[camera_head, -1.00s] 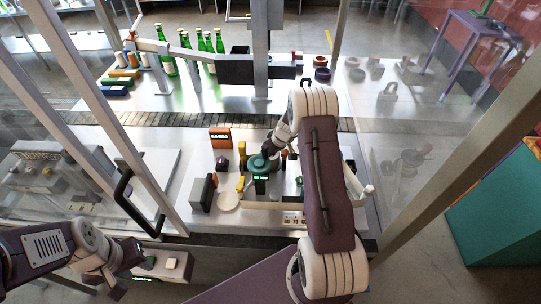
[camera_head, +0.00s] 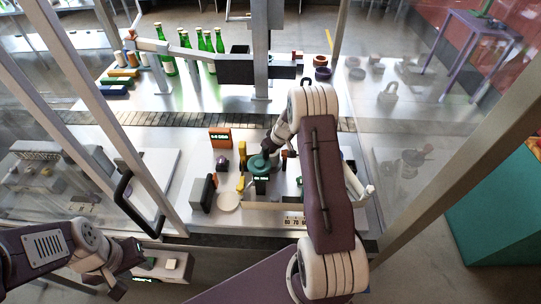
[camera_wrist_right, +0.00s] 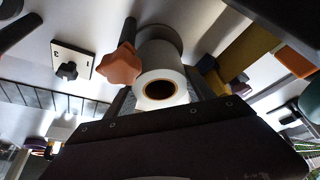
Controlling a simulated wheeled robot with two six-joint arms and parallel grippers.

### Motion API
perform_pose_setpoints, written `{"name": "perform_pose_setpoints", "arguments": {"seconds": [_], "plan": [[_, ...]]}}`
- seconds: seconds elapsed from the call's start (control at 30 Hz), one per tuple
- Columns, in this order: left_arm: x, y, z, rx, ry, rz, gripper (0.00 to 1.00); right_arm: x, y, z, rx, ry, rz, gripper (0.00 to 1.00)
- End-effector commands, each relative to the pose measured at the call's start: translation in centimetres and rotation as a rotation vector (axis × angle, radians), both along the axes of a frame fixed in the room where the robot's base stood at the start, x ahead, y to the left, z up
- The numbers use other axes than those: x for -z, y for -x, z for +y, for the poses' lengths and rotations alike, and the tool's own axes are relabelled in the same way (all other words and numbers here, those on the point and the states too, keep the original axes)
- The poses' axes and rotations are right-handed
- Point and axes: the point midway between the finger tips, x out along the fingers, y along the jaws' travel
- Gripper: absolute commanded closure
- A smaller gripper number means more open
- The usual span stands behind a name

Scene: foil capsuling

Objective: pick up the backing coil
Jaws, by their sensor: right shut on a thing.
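The backing coil (camera_wrist_right: 158,90), a white roll with a brown-rimmed hollow core, shows end-on in the right wrist view. My right gripper (camera_wrist_right: 163,75) is shut on it, with a dark finger on each side. A grey round part lies behind the roll; I cannot tell whether they touch. In the head view my right gripper is over the machine deck beside a teal round part (camera_head: 259,163), and the coil cannot be made out there. My left gripper (camera_head: 127,267) is low at the left, away from the deck; its finger gap is unclear.
An orange star knob (camera_wrist_right: 120,65) is close beside the coil. A black knob on a white plate (camera_wrist_right: 72,62) is farther left. An orange display box (camera_head: 220,137) stands on the deck. Green bottles (camera_head: 208,45) stand at the back. Clear guard panels and frame posts flank the deck.

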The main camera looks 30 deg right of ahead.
Motion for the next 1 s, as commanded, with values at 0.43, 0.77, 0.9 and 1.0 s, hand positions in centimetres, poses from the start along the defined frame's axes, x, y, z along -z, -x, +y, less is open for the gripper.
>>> {"name": "perform_pose_setpoints", "arguments": {"seconds": [0.43,0.77,0.9,1.0], "plan": [[2.3,0.0,0.0,0.000,0.000,0.000,0.64,-10.6,-0.1,-0.1,0.000,0.004,-0.007,0.82],[2.9,0.0,0.0,0.000,0.000,0.000,0.64,-15.8,0.0,0.0,0.001,0.002,-0.001,0.82],[2.9,0.0,0.0,0.000,0.000,0.000,0.64,-16.1,0.0,0.0,0.001,0.002,0.000,0.82],[2.9,0.0,0.0,0.000,0.000,0.000,0.64,-16.1,0.0,0.0,0.001,0.002,0.000,0.82]]}}
